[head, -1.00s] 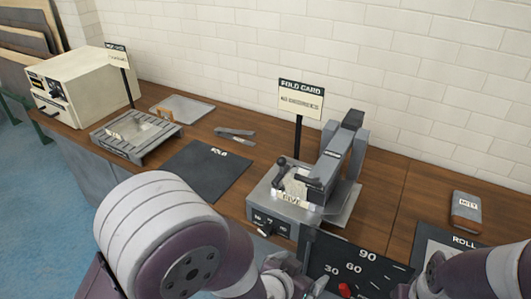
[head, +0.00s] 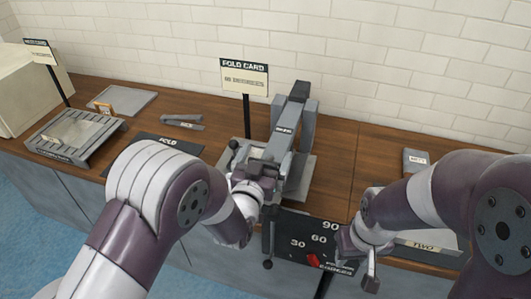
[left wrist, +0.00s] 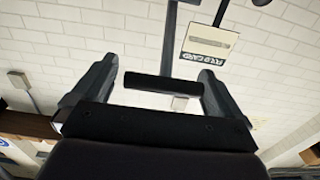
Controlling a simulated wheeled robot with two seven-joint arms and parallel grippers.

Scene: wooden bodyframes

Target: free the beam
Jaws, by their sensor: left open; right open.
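The grey folding machine (head: 283,143) stands on the bench beneath the "FOLD CARD" sign, with a long labelled beam-like arm (head: 285,120) rising toward the back. My left gripper (head: 258,180) is at the machine's front and hides part of it. In the left wrist view its fingers (left wrist: 155,84) are spread, with a dark bar (left wrist: 168,89) showing between them; I cannot tell whether they touch it. My right gripper (head: 358,262) is open and empty, in front of the bench, to the right of the dark angle board (head: 308,238) marked 30, 60, 90.
A red pointer (head: 313,261) sits low on the angle board. The sign (head: 245,76) stands on a post behind the machine. A dark fold mat (head: 165,145), a slatted tray (head: 72,138) and a cream box (head: 25,95) are to the left. A grey block (head: 416,160) lies right.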

